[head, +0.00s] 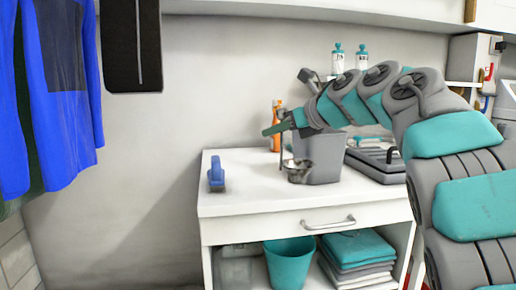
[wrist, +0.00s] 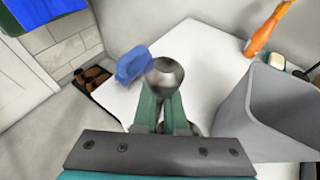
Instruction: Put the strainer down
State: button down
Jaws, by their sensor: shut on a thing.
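The strainer (head: 299,173) shows in the head view as a small dark metal shape low in front of the grey bin, just above or on the white cabinet top; I cannot tell if it touches. In the wrist view, a round metal part of the strainer (wrist: 164,72) shows at the tips of my gripper's green fingers. My gripper (head: 275,130) is over the cabinet top, beside the bin, and is shut on the strainer (wrist: 162,100). Part of the strainer is hidden by the fingers.
The white cabinet top (head: 240,200) is clear at front left. A blue object (head: 216,174) stands at its left. The grey bin (head: 325,160), an orange bottle (head: 275,140) and a dark tray (head: 375,162) crowd the right and back. A teal bucket (head: 289,262) is below.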

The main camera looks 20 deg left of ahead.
jog(key=w+p+x, duration=0.1)
jog(key=w+x, duration=0.1)
jog(key=x, duration=1)
jog(key=shift+d, duration=0.25)
jog(key=shift+w+r, duration=0.1)
dwell(0.4)
jog(key=c, duration=1)
grip_release()
